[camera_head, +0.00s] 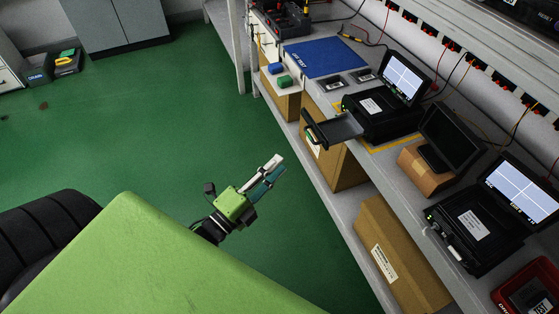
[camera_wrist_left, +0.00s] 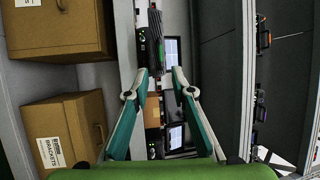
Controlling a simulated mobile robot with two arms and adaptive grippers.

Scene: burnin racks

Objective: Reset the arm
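My left gripper (camera_head: 279,165) is over the green floor in the head view, to the left of the workbench and apart from it. Its two fingers, pale and teal, hold nothing. In the left wrist view the fingers (camera_wrist_left: 160,73) stand apart with an empty gap between them, so it is open. Shelves and lit screens show beyond the gap. My right gripper is in neither view.
The workbench (camera_head: 330,98) runs along the right, with a black tester with an open drawer (camera_head: 335,129), a second tester (camera_head: 475,225) and a blue mat (camera_head: 325,58). The green floor (camera_head: 150,130) is mostly clear.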

